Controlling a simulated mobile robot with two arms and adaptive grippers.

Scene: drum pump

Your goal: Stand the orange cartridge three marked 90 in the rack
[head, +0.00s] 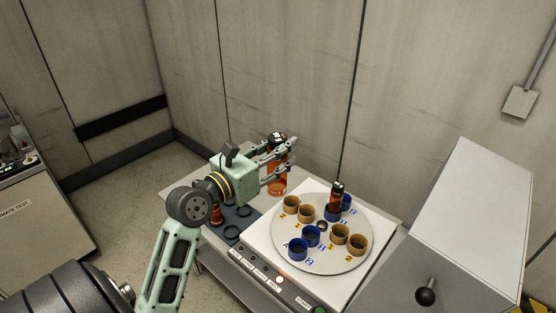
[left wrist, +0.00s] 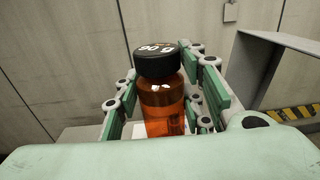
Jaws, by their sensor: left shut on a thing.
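My left gripper (head: 280,162) is shut on an orange cartridge (head: 277,181), a translucent bottle with a black cap. It holds the cartridge upright, off the back edge of the white machine top. In the left wrist view the cartridge (left wrist: 161,100) stands between the green finger pads; its cap has white marks that look like 90, seen turned. The dark rack (head: 243,222) lies below and in front of the gripper, with empty ring-shaped places. Another orange cartridge (head: 216,214) stands at its left, partly hidden by my arm. My right gripper is not in view.
A round turntable (head: 321,266) carries several tan and blue cups. A third orange cartridge (head: 337,195) stands in a blue cup at its back. A control strip with buttons (head: 279,278) runs along the front. A large grey box (head: 455,220) stands at right.

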